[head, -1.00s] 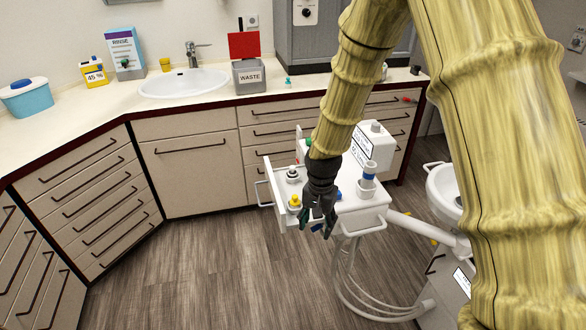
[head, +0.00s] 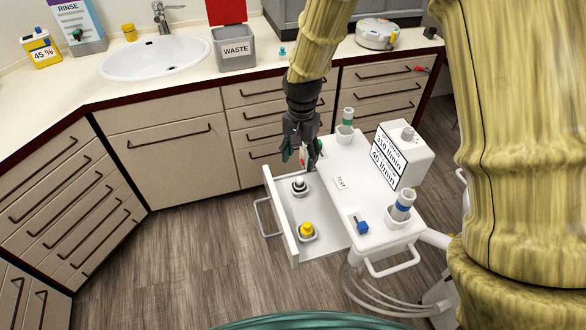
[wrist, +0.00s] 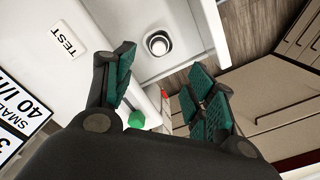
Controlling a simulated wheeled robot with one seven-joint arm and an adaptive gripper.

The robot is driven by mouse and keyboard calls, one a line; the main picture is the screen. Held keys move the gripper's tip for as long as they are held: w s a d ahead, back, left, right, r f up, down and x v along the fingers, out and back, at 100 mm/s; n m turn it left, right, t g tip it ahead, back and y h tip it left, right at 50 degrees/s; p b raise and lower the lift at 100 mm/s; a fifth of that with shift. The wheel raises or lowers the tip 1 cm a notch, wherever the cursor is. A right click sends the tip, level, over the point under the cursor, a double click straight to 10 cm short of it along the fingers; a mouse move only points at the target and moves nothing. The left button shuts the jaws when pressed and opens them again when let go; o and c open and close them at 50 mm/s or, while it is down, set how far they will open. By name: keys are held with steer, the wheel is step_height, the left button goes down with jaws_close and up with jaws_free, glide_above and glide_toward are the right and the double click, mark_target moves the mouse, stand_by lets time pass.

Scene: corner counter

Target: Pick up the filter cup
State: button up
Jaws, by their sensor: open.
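No label marks the filter cup, so I cannot tell for certain which item it is. The open drawer of the white cart holds a grey-white round piece with a dark ring (head: 299,185), also in the wrist view (wrist: 158,43), and a yellow-topped piece (head: 306,231). My gripper (head: 301,158) is open and empty above the drawer's far end, beyond the grey-white piece. In the wrist view its green-padded fingers (wrist: 160,88) are spread apart. A small red-and-white item (wrist: 165,95) shows between them, partly hidden.
The cart top carries a green-banded cup (head: 346,126), a blue-banded cup (head: 402,205), a blue knob (head: 361,226) and a labelled box (head: 402,155). The drawer wall (head: 281,225) stands up around the pieces. A waste bin (head: 235,48) and sink (head: 155,57) are on the counter.

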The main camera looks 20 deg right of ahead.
mark_target(300, 179)
steer(key=s+f+p, duration=0.1)
steer(key=s+f, duration=0.1)
steer(key=s, duration=0.1)
steer(key=shift+s+d+f, duration=0.1)
steer(key=shift+s+f, duration=0.05)
steer(key=shift+f, duration=0.25)
steer(key=w+f, duration=0.2)
steer(key=w, duration=0.1)
steer(key=shift+f+p, duration=0.4)
steer(key=shift+f, duration=0.2)
steer(key=shift+s+f+p, duration=0.15)
steer(key=shift+f+p, duration=0.1)
steer(key=shift+p, duration=0.25)
steer(key=shift+s+a+f+p, duration=0.2)
steer(key=shift+s+f+p, duration=0.05)
steer(key=shift+s+p, duration=0.25)
steer(key=f, duration=0.1)
steer(key=w+f, duration=0.1)
steer(key=f, duration=0.1)
steer(key=shift+s+r, duration=0.15)
steer(key=shift+s, duration=0.15)
steer(key=shift+w+f, duration=0.2)
steer(key=c, duration=0.7)
steer(key=shift+s+r, duration=0.1)
steer(key=shift+r, duration=0.05)
steer(key=c, duration=0.3)
